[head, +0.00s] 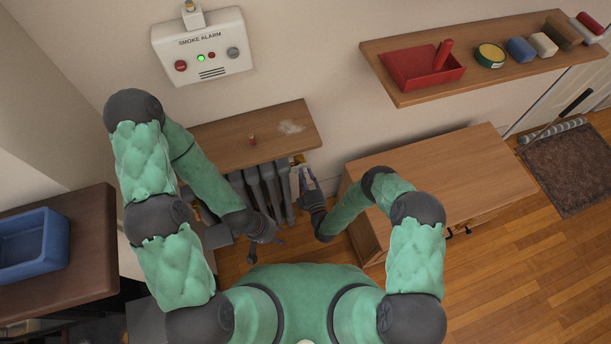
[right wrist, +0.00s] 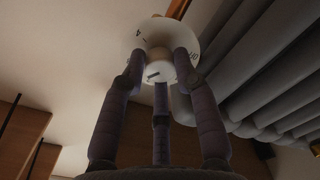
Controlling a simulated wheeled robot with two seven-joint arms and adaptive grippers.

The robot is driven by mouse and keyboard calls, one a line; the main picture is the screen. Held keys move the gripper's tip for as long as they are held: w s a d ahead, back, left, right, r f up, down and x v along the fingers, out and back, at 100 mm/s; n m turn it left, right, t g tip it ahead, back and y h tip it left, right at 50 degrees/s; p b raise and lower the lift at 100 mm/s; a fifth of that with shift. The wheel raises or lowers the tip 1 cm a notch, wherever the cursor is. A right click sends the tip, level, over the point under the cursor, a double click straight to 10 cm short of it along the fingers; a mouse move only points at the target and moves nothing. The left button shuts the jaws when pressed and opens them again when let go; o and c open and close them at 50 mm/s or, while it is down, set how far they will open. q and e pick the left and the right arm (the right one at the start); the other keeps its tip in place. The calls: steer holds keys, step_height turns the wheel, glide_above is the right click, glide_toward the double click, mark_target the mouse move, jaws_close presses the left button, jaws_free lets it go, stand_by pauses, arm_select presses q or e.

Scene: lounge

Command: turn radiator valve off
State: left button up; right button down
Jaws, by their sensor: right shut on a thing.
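The grey radiator (head: 262,188) stands against the wall under a wooden shelf (head: 255,136). Its white round valve knob (right wrist: 159,70) has a pale dial plate with dark marks behind it, seen in the right wrist view. My right gripper (head: 303,180) is at the radiator's right end. In the right wrist view its three dark fingers (right wrist: 160,82) are closed around the knob. In the head view the knob is mostly hidden by the gripper. My left gripper (head: 267,248) is in front of the radiator, its fingers spread and empty.
A smoke alarm (head: 203,49) hangs on the wall above. A wooden cabinet (head: 440,180) stands close to the right of my right forearm. A dark table with a blue tray (head: 33,244) is at the left. The wall shelf (head: 400,92) holds a red dustpan and several small items.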

steer(key=n, duration=1.5)
steer(key=n+p, duration=0.1)
steer(key=n, duration=1.5)
steer(key=shift+s+f+n+p, duration=0.15)
steer(key=shift+f+n+p, duration=0.05)
steer(key=shift+n+p, duration=0.1)
steer(key=c, duration=1)
jaws_free()
steer(key=shift+o, duration=0.3)
steer(key=shift+d+r, duration=0.1)
